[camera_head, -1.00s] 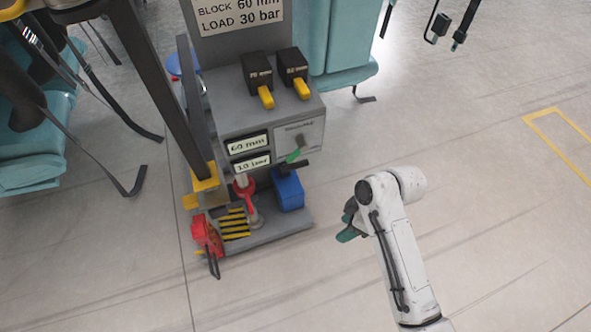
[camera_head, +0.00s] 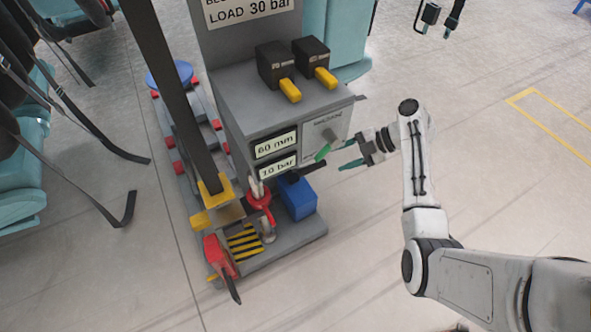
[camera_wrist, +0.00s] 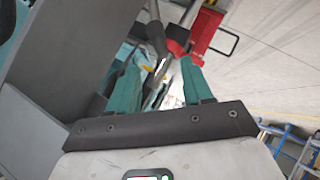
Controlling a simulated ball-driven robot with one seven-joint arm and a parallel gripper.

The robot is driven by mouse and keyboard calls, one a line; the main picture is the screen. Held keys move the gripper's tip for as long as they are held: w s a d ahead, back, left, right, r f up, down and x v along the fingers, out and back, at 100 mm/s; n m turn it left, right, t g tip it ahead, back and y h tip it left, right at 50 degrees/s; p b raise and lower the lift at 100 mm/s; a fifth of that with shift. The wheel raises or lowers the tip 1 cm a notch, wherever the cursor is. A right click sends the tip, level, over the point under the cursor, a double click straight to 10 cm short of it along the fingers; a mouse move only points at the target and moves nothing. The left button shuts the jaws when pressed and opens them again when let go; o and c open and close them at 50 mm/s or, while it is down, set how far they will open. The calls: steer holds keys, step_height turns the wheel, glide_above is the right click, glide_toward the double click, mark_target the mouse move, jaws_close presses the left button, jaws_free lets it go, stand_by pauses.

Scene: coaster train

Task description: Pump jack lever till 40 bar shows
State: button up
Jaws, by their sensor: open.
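The jack is a blue block (camera_head: 298,200) at the foot of the grey stand. Its dark lever (camera_head: 307,168) sticks out above the block toward my gripper. The lower display (camera_head: 278,167) seems to read 7.0 bar, in small print; the upper display (camera_head: 275,144) reads 60 mm. My gripper (camera_head: 347,155) is open, just right of the stand and near the lever's end. In the wrist view the teal fingers (camera_wrist: 158,68) are apart. A dark rod with a black end (camera_wrist: 157,40) shows beyond them; I cannot tell whether it is the lever. Contact cannot be made out.
Two black boxes with yellow levers (camera_head: 290,90) top the stand. A red device (camera_head: 219,258) stands at its base. Open floor (camera_head: 480,190) lies right.

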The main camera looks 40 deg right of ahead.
mark_target(315, 167)
steer(key=b+x, duration=0.2)
steer(key=x, duration=0.9)
steer(key=shift+b, duration=0.35)
steer(key=shift+r, duration=0.1)
jaws_close()
